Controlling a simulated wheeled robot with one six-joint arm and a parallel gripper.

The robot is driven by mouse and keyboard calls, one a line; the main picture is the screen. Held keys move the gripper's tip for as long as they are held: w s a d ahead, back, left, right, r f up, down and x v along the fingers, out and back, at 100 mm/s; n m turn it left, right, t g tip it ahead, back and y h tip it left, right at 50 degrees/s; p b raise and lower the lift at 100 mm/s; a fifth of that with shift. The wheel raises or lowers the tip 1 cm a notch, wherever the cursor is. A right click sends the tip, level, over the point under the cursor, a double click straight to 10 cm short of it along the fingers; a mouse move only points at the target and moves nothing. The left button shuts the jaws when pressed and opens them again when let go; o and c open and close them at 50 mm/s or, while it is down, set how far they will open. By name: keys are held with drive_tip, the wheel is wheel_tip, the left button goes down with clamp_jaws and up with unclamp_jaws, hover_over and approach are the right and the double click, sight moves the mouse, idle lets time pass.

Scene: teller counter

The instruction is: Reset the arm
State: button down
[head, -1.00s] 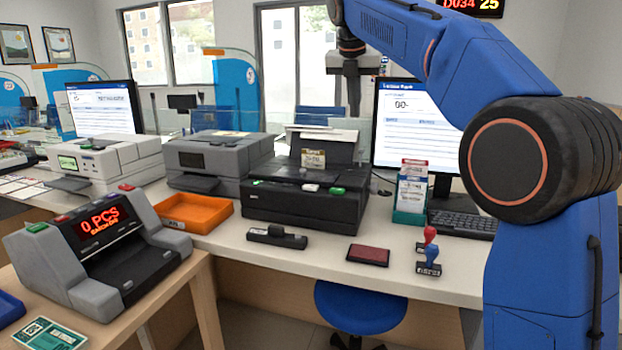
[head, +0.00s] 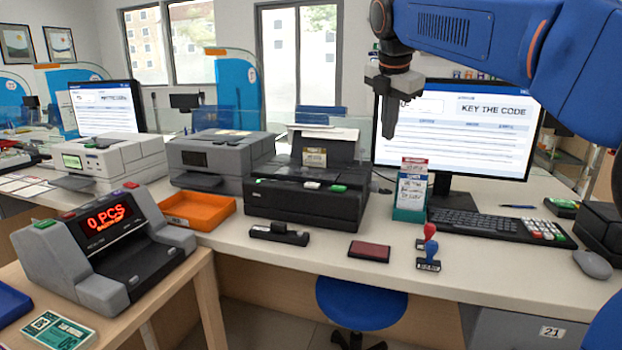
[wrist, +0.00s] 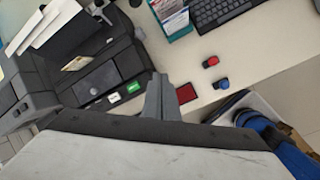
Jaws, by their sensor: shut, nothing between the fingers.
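My blue arm reaches in from the upper right in the head view. My gripper (head: 390,128) hangs fingers down in the air over the counter, in front of the left part of the right-hand monitor (head: 455,130). Its fingers are together with nothing between them. In the wrist view the shut fingers (wrist: 161,92) show above the counter, between the black printer (wrist: 110,80) and the dark red pad (wrist: 187,94). They look apart from both. The monitor reads "KEY THE CODE".
Below stand the black printer (head: 305,205), a card holder (head: 410,190), two stamps (head: 429,250), a red pad (head: 370,250) and a keyboard (head: 490,225). A mouse (head: 592,264) is at right. An orange tray (head: 198,210) and bill counter (head: 105,245) are left.

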drive_tip(key=s+d+f+m, duration=0.4)
drive_tip(key=s+f+m, duration=0.25)
drive_tip(key=s, duration=0.25)
drive_tip(key=s+d+f+m, duration=0.4)
drive_tip(key=s+f+m, duration=0.25)
drive_tip(key=s, duration=0.25)
drive_tip(key=s+d+f+m+y, duration=0.1)
drive_tip(key=s+d+f+m, duration=0.1)
drive_tip(key=s+f+m, duration=0.9)
drive_tip(key=s+f, duration=0.6)
drive_tip(key=f, duration=0.3)
drive_tip(key=shift+s+d+f+m, duration=0.2)
drive_tip(key=shift+s+f+m, duration=0.2)
